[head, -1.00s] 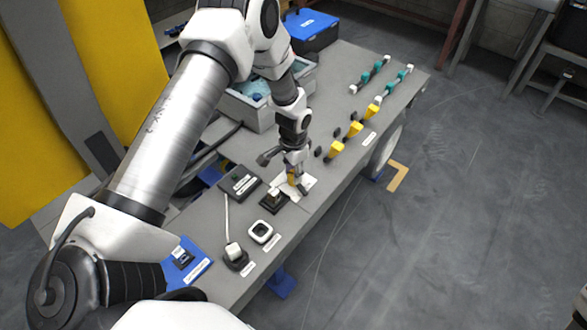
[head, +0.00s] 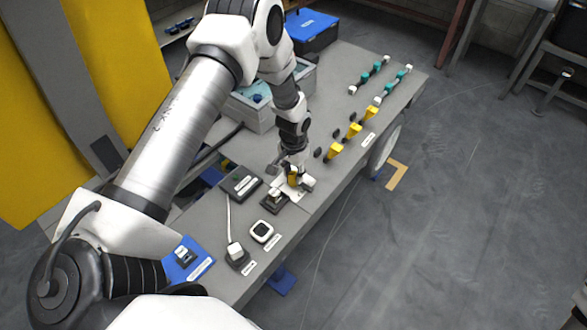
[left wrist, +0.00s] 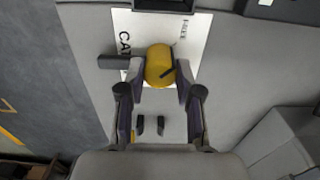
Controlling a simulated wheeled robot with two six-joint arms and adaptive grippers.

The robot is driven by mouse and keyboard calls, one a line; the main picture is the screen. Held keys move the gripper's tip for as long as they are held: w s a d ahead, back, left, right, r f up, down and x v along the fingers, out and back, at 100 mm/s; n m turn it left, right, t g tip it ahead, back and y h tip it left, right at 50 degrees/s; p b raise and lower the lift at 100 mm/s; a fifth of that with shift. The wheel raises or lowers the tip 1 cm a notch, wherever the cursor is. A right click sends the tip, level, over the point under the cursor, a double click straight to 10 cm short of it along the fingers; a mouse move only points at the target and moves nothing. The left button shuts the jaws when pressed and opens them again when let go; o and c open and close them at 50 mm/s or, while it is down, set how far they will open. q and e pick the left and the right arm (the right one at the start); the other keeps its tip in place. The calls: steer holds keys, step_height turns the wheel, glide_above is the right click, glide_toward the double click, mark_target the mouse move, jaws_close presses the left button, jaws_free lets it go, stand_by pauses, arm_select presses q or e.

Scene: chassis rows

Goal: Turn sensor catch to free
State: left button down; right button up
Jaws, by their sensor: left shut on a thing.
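The sensor catch is a yellow round knob (left wrist: 158,62) with a dark line on its face, in the left wrist view. It stands on a white label plate (left wrist: 206,28) with partly hidden lettering; "FREE" seems to show at the upper right. My left gripper (left wrist: 160,84) is shut on the knob, one finger on each side. The dark line slants towards the upper right. In the head view my left gripper (head: 292,182) is at the bench's front edge, and the knob is mostly hidden by it. My right gripper is not in view.
A dark bar (left wrist: 115,62) lies left of the knob. On the bench, a black box (head: 240,182), a dark socket (head: 274,200) and a white-framed square (head: 262,232) are near. Yellow pieces (head: 353,131) stand farther along. Open floor lies to the right.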

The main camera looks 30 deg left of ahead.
mark_target(293, 174)
arm_select(q)
steer(key=c, duration=0.8)
jaws_free()
steer(key=shift+f, duration=0.1)
steer(key=shift+o, duration=0.2)
step_height(293, 174, up, 12)
